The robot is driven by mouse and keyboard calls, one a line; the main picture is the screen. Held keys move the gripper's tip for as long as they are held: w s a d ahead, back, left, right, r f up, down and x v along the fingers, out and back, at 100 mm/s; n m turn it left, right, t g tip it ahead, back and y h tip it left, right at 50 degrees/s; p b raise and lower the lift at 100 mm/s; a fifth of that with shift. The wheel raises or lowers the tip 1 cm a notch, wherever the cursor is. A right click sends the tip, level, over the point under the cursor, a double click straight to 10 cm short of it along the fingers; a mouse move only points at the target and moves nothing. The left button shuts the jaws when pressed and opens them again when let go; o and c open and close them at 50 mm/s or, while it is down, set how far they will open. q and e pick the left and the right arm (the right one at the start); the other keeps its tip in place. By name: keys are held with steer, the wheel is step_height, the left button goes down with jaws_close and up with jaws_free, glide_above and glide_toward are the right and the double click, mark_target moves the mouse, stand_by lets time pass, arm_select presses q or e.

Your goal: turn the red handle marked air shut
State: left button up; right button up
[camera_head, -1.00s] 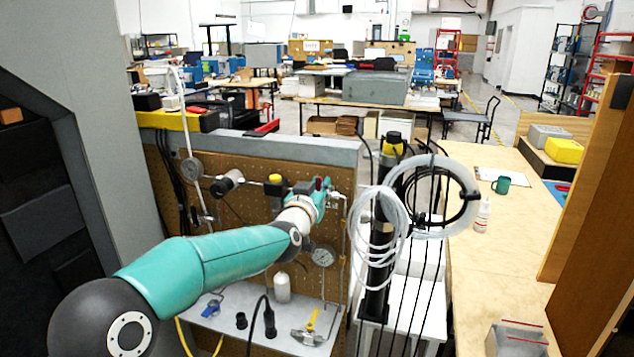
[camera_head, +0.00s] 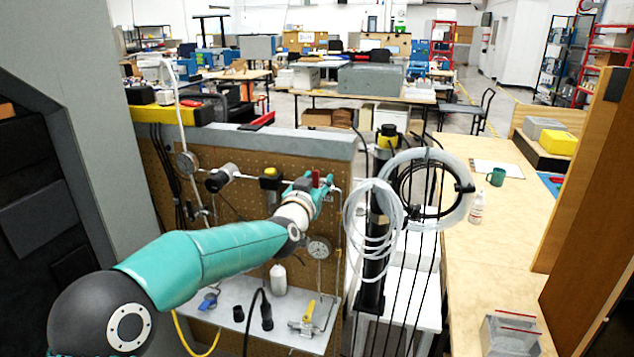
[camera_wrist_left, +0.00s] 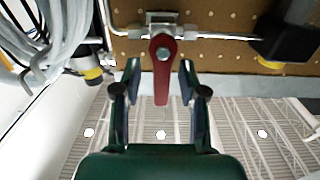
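The red handle (camera_head: 316,179) sits on a metal valve at the upper right of the brown pegboard panel in the head view. It stands roughly upright there, across the horizontal pipe. In the left wrist view, the red handle (camera_wrist_left: 162,80) hangs from a bolt on the valve body (camera_wrist_left: 162,24) and reaches between the fingers. My left gripper (camera_head: 312,192) is at the valve. In the wrist view the left gripper (camera_wrist_left: 160,66) is open, one finger on each side of the handle, with visible gaps. No air marking is legible. My right gripper is out of view.
A yellow-topped black fitting (camera_head: 270,178) and a dark round fitting (camera_head: 220,179) sit left of the valve. A gauge (camera_head: 319,247) is below it. Coiled clear tubing (camera_head: 375,232) hangs close on the right. A shelf (camera_head: 235,298) below holds a bottle and loose valves.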

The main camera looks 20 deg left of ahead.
arm_select(q)
steer(key=shift+s+r, duration=0.15)
steer(key=shift+r, duration=0.05)
steer(key=s, duration=1.1)
steer(key=shift+s+a+f, duration=0.15)
steer(key=shift+s+a, duration=0.1)
steer(key=shift+s, duration=0.1)
